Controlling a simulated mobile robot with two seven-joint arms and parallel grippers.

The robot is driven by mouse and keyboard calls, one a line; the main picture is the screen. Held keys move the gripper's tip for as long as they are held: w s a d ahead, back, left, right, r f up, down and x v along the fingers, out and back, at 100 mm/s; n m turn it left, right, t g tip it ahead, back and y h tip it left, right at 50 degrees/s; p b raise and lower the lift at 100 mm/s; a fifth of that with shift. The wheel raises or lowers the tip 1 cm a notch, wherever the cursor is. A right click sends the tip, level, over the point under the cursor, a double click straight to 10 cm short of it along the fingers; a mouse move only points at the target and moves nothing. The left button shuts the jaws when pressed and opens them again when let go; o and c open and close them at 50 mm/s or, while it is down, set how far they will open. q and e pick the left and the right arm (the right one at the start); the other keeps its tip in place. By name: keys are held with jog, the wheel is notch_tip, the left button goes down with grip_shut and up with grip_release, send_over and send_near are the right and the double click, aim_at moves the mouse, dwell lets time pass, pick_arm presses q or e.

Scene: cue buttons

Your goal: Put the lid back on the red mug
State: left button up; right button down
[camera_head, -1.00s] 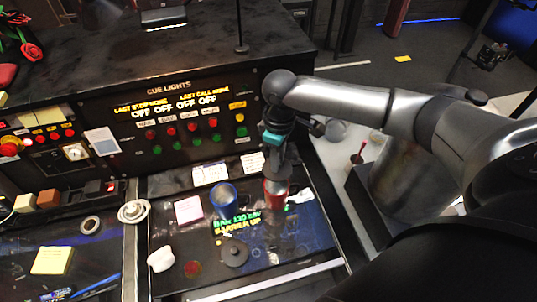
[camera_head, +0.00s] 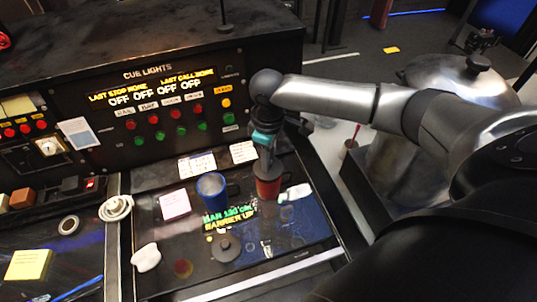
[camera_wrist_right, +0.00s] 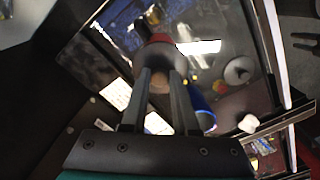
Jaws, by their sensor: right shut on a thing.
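The red mug (camera_head: 268,188) stands on the dark glossy panel, right of an open blue mug (camera_head: 212,194). My right gripper (camera_head: 266,160) points down right above the red mug. In the right wrist view its fingers (camera_wrist_right: 160,78) are shut on a round tan knob (camera_wrist_right: 160,86), which looks like that of a greyish lid (camera_wrist_right: 152,58). The red mug (camera_wrist_right: 160,39) shows just behind it. The fingers hide much of the contact, so I cannot tell whether the lid is seated on the rim. A separate dark lid with a knob (camera_head: 225,248) lies in front. My left gripper is out of view.
The cue lights console (camera_head: 170,110) with red and green buttons rises behind the mugs. Pink notes (camera_head: 174,205), white cards (camera_head: 197,165) and a white lump (camera_head: 146,257) lie around. The panel's right edge drops to a lower area with a large metal pot.

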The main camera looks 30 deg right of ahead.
jog(key=shift+p, duration=1.1)
dwell(1.1)
jog(key=shift+f+p, duration=0.2)
jog(key=shift+p, duration=0.65)
dwell(1.3)
jog(key=shift+c, duration=0.6)
grip_release()
